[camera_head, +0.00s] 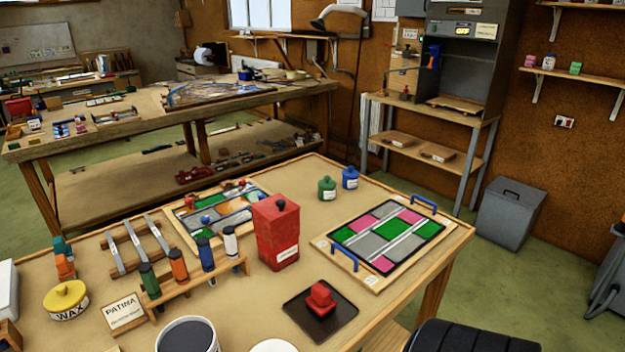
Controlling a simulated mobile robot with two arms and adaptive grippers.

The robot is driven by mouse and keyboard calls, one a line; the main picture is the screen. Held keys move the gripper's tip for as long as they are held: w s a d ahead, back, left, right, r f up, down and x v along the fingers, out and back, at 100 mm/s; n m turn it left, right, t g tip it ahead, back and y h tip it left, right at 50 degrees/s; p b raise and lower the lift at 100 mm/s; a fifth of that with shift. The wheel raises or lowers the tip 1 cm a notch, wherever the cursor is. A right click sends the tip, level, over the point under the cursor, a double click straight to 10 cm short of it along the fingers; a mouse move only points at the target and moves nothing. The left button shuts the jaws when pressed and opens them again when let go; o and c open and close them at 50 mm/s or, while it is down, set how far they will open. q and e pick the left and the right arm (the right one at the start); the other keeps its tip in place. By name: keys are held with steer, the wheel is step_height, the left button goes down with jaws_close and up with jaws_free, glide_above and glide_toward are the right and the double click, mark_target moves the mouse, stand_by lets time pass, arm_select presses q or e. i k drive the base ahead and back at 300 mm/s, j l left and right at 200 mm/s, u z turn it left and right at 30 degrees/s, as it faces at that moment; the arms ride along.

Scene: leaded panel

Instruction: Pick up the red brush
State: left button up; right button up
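A small red object with a raised block-like grip, which looks like the red brush (320,298), sits on a flat dark square tray (340,323) near the front edge of the near table. Its underside is hidden against the tray. Neither of my grippers shows in this view.
A tall red container (276,240) with a black knob stands behind the tray. A leaded panel on a board (372,284) with blue handles lies to the right. A rack of coloured bottles (192,277), a yellow wax tin (66,299) and a dark-filled pot (187,336) stand left.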

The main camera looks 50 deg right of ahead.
mark_target(320, 303)
steer(key=z, duration=1.75)
